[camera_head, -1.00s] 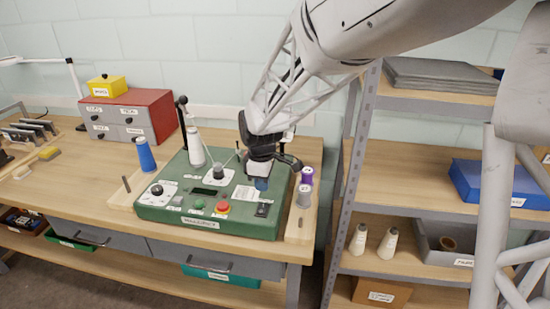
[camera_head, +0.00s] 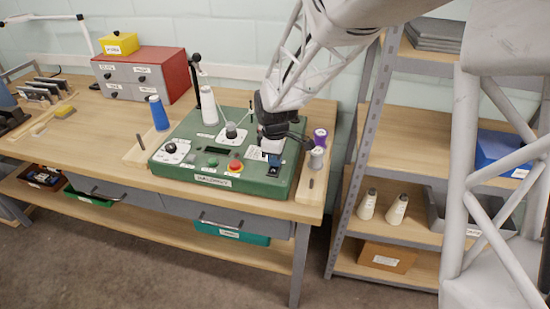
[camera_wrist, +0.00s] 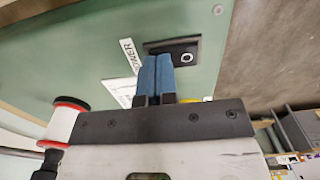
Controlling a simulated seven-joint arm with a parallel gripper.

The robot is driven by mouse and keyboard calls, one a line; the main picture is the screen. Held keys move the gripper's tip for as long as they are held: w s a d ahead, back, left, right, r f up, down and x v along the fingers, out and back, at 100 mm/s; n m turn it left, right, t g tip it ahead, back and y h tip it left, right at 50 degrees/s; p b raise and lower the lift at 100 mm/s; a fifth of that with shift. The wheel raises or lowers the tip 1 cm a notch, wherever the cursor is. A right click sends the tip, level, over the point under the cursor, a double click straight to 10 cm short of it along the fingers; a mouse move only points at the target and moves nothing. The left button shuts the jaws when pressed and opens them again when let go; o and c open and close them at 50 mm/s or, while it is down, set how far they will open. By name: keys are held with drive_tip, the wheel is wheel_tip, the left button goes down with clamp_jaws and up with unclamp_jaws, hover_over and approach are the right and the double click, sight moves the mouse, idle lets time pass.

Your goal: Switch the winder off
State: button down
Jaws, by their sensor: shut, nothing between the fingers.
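The winder (camera_head: 205,180) is a green box with a sloped control panel on the wooden bench. Its black power switch (camera_wrist: 187,57) sits in a dark plate beside a POWER label (camera_wrist: 131,55) in the wrist view; a round white mark shows on it. In the head view the switch (camera_head: 272,171) is at the panel's front right. My gripper (camera_wrist: 155,60) is shut and empty, its blue fingertips together at the edge of the switch plate. They hide part of it, and I cannot tell if they touch. In the head view my gripper (camera_head: 274,160) is just behind the switch.
A red button (camera_head: 235,166) and a green button (camera_head: 213,162) lie left of the switch. A white cone (camera_head: 209,106) stands behind the panel. Purple (camera_head: 320,137) and grey (camera_head: 316,158) spools stand close on the right. A shelf rack (camera_head: 360,150) is further right.

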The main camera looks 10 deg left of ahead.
drive_tip(key=shift+f, duration=0.15)
drive_tip(key=shift+s, duration=0.1)
drive_tip(key=shift+s+r, duration=0.35)
drive_tip(key=shift+s, duration=0.2)
drive_tip(key=shift+r, duration=0.1)
idle(0.5)
wheel_tip(320, 180, up, 14)
drive_tip(key=w, duration=0.2)
idle(0.5)
